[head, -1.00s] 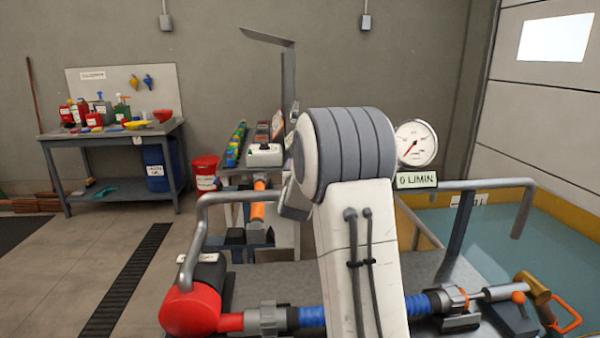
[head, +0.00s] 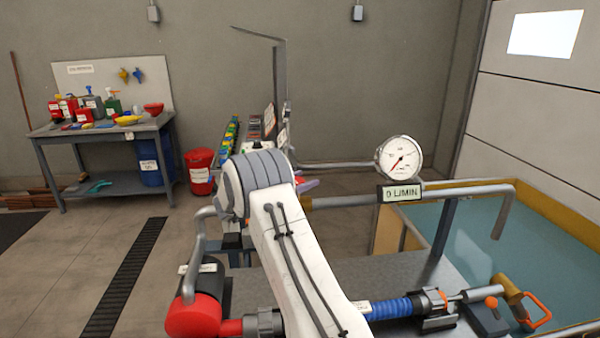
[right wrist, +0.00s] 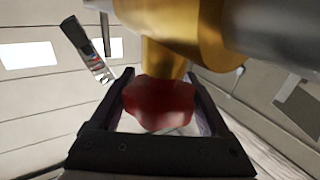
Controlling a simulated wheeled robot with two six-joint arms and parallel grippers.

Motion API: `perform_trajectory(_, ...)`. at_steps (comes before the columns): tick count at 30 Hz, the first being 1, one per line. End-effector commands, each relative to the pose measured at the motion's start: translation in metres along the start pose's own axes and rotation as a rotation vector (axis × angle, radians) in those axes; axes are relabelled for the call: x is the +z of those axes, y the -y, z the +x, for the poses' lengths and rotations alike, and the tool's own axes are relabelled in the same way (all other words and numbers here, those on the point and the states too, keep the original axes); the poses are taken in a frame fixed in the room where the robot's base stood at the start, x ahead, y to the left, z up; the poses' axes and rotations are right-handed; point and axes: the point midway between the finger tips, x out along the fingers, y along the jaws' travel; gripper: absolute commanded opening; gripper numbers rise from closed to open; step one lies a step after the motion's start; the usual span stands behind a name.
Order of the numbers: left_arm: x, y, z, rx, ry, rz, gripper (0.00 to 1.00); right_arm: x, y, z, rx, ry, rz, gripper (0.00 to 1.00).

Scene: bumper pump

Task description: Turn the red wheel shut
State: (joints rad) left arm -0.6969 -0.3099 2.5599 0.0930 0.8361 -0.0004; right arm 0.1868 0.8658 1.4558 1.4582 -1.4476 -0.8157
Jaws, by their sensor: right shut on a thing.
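In the right wrist view, the red wheel (right wrist: 158,104) sits between the two dark fingers of my right gripper (right wrist: 160,88), which is shut on it. The wheel has a lobed rim and sits on the stem of a brass valve body (right wrist: 185,35), with a grey pipe beside it. In the head view, my white and grey right arm blocks the middle, and I cannot make out the wheel there. My left gripper is not in view.
A round gauge (head: 399,157) stands above a sign (head: 401,194) reading 0 L/MIN. A blue hose (head: 390,309) and a red pump end (head: 193,316) lie in front. A water tank (head: 470,245) is at right and a workbench (head: 100,128) at back left.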

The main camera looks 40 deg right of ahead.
Motion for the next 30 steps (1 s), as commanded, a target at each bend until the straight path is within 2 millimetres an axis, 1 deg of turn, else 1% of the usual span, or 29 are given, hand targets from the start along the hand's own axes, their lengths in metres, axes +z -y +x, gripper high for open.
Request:
perform_trajectory(1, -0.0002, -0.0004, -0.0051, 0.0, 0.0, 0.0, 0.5, -0.0028, 0.0006, -0.0005, 0.025, -0.003, -0.001, 0.24)
perform_trajectory(10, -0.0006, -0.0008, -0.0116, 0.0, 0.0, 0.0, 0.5, -0.0026, -0.0029, -0.0003, 0.128, -0.004, 0.002, 0.24)
perform_trajectory(26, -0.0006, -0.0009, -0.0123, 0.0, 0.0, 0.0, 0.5, -0.003, -0.0035, 0.0003, 0.147, -0.006, 0.005, 0.24)
perform_trajectory(27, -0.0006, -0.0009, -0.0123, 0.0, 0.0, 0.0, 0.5, -0.0029, -0.0035, 0.0003, 0.147, -0.006, 0.005, 0.95)
perform_trajectory(28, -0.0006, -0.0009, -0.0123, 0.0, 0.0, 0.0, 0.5, -0.0029, -0.0036, 0.0003, 0.147, -0.005, 0.005, 1.0)
perform_trajectory(30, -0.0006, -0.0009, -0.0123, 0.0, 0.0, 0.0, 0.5, -0.0025, -0.0037, 0.0004, 0.147, -0.005, 0.004, 1.0)
